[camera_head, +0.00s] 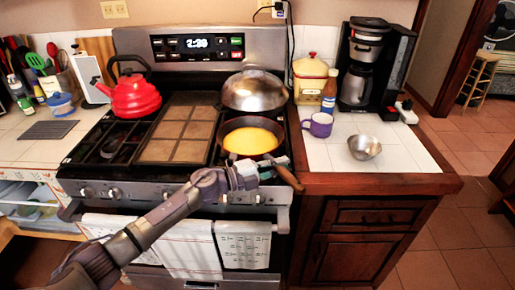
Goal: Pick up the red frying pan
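The frying pan (225,128) sits on the front right of the stove, with a dark reddish rim and something yellow (250,141) inside. Its brown handle (290,179) points toward the front right, past the stove edge. My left arm comes in from the lower left. My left gripper (277,167) is at the near side of the pan, by the base of the handle, and hides part of it. I cannot tell whether its fingers are closed on the handle. My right gripper is not in view.
A metal domed lid or bowl (254,91) is behind the pan. A griddle (180,130) and a red kettle (131,97) are to its left. On the right counter are a purple mug (319,125), a metal bowl (364,147) and a coffee maker (361,68). Towels (200,245) hang below.

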